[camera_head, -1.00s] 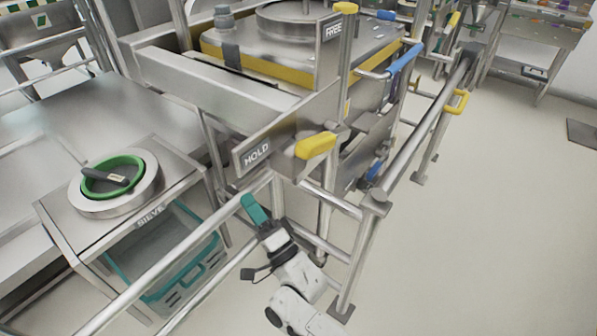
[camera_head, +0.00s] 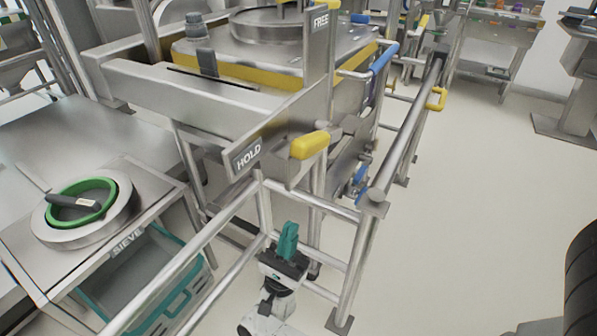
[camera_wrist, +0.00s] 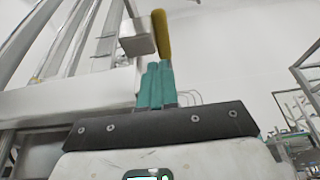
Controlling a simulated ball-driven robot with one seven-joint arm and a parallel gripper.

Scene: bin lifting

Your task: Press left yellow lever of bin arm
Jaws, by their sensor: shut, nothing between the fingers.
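A yellow lever (camera_head: 309,145) sticks out to the right beside the HOLD plate (camera_head: 247,156) on the bin's steel arm. It also shows in the wrist view (camera_wrist: 162,36), just beyond my fingertips. Another yellow lever end shows at the top by the FREE plate (camera_head: 320,20). My gripper (camera_head: 289,229) has teal fingers, pointing up, and is shut and empty. It is below the yellow lever in the head view, with a gap between them. The wrist view shows the closed fingers (camera_wrist: 157,68) side by side, apparently apart from the lever.
Steel rails (camera_head: 200,245) run in front of the bin and close by my gripper. A yellow handle (camera_head: 436,98) is on the right rail. A sieve table (camera_head: 135,200) with a green-rimmed sieve (camera_head: 80,203) stands left, a teal crate (camera_head: 150,275) under it.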

